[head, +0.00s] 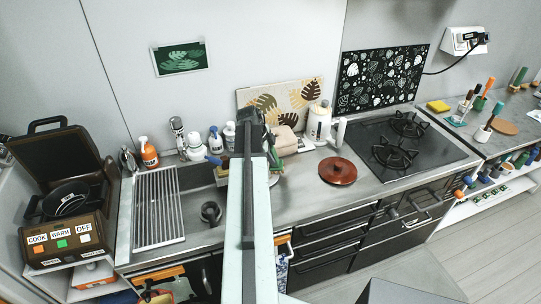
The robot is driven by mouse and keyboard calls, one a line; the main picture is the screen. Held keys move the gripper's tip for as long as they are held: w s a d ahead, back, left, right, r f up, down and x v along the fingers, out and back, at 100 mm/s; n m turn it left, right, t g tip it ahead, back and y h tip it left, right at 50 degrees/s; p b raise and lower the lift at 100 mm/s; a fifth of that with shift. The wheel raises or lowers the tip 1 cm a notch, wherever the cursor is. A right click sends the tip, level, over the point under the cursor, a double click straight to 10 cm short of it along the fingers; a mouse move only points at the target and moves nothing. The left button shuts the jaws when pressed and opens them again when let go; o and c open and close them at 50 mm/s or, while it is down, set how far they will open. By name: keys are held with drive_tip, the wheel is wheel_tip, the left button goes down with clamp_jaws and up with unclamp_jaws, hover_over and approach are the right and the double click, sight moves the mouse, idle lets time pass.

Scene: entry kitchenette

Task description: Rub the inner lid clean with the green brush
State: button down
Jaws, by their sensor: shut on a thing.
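My gripper (255,140) is at the far end of my arm, over the counter behind the sink. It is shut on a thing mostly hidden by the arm. A green piece (276,163) shows just right of it and looks like part of the green brush; its bristles cannot be made out. At the far left, a brown cooker (62,238) with COOK, WARM and OFF labels stands open. Its raised lid (62,160) shows its dark inner side, with a black pan (66,200) below. The gripper is well to the right of this lid, apart from it.
The sink with a drying rack (158,208) lies between cooker and arm. An orange bottle (149,152) and other bottles line the wall. A reddish-brown round lid (338,170) lies on the counter right of my gripper, beside the black stove (400,145).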

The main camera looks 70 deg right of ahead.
drive_tip(key=shift+s+a+r, duration=0.1)
drive_tip(key=shift+s, duration=0.55)
drive_tip(key=shift+w, duration=0.1)
drive_tip(key=shift+w, duration=0.8)
drive_tip(key=shift+s, duration=0.1)
drive_tip(key=shift+s, duration=0.85)
